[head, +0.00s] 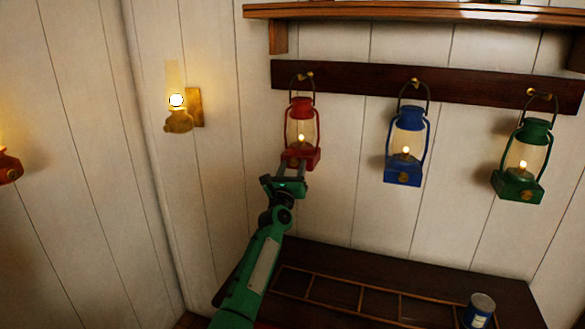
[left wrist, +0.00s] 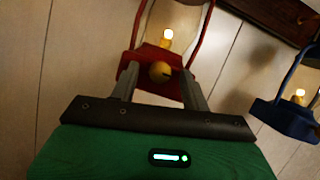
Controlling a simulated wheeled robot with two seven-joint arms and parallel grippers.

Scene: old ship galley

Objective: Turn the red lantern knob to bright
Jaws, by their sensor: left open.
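The red lantern (head: 302,135) hangs from a hook on the dark wall rail, with a small flame lit inside its glass. Its base also shows in the left wrist view (left wrist: 150,57), with a round brass knob (left wrist: 159,72) on the front. My left gripper (head: 292,167) is at the lantern's base. In the left wrist view its two fingers (left wrist: 158,85) are apart, one on each side of the knob, with visible space between them and the knob. In the head view the gripper hides the knob. My right gripper is not in view.
A blue lantern (head: 405,145) and a green lantern (head: 522,160) hang to the right, both lit. A brass wall lamp (head: 180,118) glows at left. Below is a dark counter (head: 400,268) with a divided wooden frame and a blue can (head: 479,311). A shelf (head: 400,12) runs above.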

